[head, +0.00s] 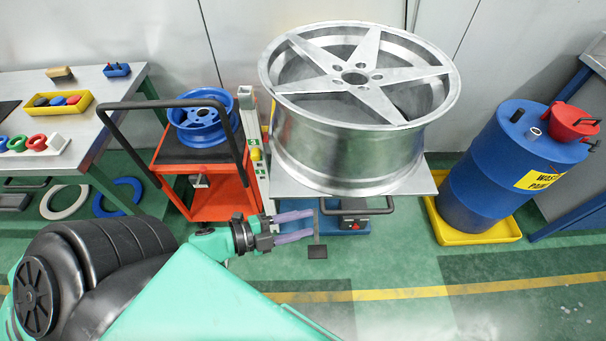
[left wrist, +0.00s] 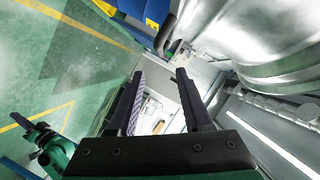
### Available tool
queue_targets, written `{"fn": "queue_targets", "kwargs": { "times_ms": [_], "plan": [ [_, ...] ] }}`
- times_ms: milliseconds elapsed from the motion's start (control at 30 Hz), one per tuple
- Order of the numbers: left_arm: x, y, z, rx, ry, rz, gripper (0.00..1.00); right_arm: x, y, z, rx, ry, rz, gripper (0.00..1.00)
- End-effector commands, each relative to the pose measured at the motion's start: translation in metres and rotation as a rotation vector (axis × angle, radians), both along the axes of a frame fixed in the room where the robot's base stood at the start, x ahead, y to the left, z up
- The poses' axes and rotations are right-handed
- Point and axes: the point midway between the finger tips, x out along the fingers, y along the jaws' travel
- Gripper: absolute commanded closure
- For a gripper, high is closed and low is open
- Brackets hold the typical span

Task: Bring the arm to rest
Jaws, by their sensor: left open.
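My left gripper (head: 310,226) reaches in from the left in the head view, with its two purple fingers apart and nothing between them. It is in front of a large silver wheel (head: 350,145) and lower in the picture, apart from it. In the left wrist view my left gripper (left wrist: 159,74) shows two parallel dark fingers with an empty gap. At the lower left of that view is a green arm end with a dark gripper (left wrist: 28,126), which looks like my right one; its jaws are too small to read. The right gripper is not in the head view.
The silver wheel rests on a small table (head: 425,186). A red cart (head: 212,200) with a blue rim (head: 199,125) stands left of it. A blue drum (head: 500,165) sits in a yellow tray (head: 495,236) at right. A workbench (head: 90,130) is at left. Green floor in front is clear.

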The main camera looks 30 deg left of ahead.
Motion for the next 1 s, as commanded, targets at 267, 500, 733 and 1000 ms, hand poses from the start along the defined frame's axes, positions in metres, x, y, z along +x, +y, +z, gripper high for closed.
{"fn": "queue_targets", "kwargs": {
  "times_ms": [267,500,733,1000],
  "plan": [
    [0.001,0.002,-0.004,0.000,0.009,0.010,0.50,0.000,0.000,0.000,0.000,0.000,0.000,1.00],
    [0.002,0.077,-0.130,-0.040,0.328,0.362,0.50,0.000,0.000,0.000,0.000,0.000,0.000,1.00],
    [-0.090,0.123,-0.316,-0.139,0.911,0.879,0.50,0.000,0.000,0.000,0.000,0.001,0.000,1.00],
    [-0.206,0.089,-0.396,-0.153,1.375,1.191,0.50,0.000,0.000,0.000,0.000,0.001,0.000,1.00]
  ]
}}
